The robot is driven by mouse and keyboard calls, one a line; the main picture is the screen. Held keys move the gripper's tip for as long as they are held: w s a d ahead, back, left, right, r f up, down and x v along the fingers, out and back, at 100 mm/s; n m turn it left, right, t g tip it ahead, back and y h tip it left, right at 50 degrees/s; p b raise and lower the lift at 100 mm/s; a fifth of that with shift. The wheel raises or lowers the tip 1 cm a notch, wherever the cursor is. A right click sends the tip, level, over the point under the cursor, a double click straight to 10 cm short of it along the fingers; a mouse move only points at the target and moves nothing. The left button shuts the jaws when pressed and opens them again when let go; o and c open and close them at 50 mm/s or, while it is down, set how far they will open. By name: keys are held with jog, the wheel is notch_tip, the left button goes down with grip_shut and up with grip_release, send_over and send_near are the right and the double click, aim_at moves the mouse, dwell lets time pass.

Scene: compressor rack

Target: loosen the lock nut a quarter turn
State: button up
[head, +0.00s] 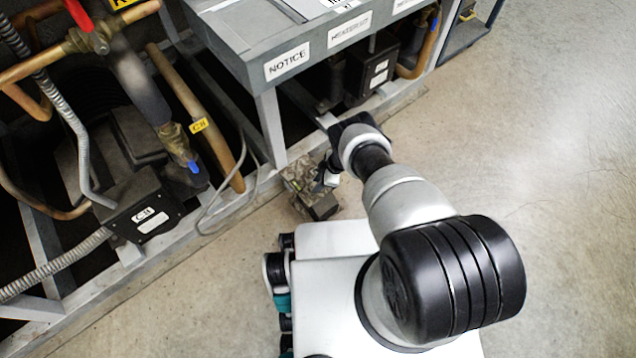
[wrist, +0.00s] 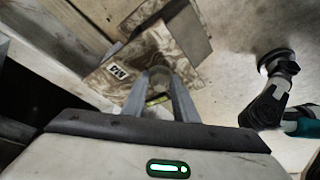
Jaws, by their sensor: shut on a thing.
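A mottled brown block-like unit (head: 300,172) stands on the floor beside the rack frame in the head view. It also shows in the wrist view (wrist: 176,38), with a small white label on its face. My gripper (head: 328,178) reaches down to this unit. In the wrist view its two grey fingers (wrist: 160,76) close in on a small greyish part at the unit's face, which I take to be the lock nut. The fingertips hide most of it, so its shape and angle cannot be made out. A small yellowish patch shows between the fingers.
The rack's metal frame (head: 272,130) and a grey shelf with a NOTICE label (head: 287,64) rise close to my arm. Copper pipes (head: 196,110) and a black box (head: 140,208) are at left. Concrete floor (head: 540,150) is clear at right.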

jog(key=shift+w+a+r+n, duration=0.1)
jog(key=shift+w+n, duration=0.05)
jog(key=shift+n, duration=0.15)
dwell(0.4)
jog(key=o, duration=0.9)
jog(key=shift+o, duration=0.8)
jog(key=p+v, duration=0.7)
jog(key=v, duration=1)
jog(key=shift+r, duration=0.1)
